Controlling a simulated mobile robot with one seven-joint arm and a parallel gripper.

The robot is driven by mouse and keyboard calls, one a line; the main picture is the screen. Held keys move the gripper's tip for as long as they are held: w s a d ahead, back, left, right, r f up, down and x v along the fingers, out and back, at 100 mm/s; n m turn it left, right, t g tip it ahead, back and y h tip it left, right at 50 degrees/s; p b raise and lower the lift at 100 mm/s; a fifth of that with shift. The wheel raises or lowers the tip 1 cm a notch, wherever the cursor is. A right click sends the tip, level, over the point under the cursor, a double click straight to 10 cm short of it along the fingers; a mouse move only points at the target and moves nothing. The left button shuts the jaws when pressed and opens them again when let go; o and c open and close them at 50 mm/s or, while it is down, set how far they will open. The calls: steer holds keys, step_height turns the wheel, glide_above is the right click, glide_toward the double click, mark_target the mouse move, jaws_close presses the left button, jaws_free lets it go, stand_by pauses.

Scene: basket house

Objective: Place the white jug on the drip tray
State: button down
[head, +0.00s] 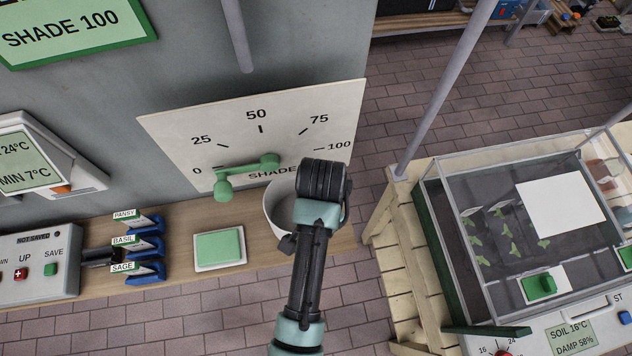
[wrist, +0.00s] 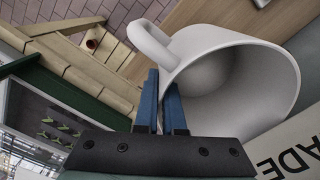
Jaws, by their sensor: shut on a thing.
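The white jug (head: 276,208) is at the right end of the wooden shelf in the head view, partly hidden behind my gripper and arm. In the wrist view the jug (wrist: 240,72) is tilted in the picture, its open mouth towards the camera and its handle at upper left. My gripper (wrist: 165,100) is shut on the jug's rim beside the handle, with blue fingers either side of the wall. Whether the jug touches the shelf is unclear. A green square pad in a white frame (head: 220,247) lies left of the jug; I cannot tell if it is the drip tray.
The wooden shelf (head: 180,225) also holds blue labelled holders (head: 140,247) and a button box (head: 40,262) at left. A shade dial board (head: 255,135) with a green lever stands behind the jug. A glass-topped planter (head: 530,230) on a slatted bench is at right.

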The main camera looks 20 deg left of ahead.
steer(key=w+a, duration=0.2)
steer(key=w, duration=0.1)
steer(key=shift+f+p, duration=0.75)
steer(key=shift+f, duration=1)
steer(key=shift+f, duration=0.15)
steer(key=c, duration=1)
jaws_free()
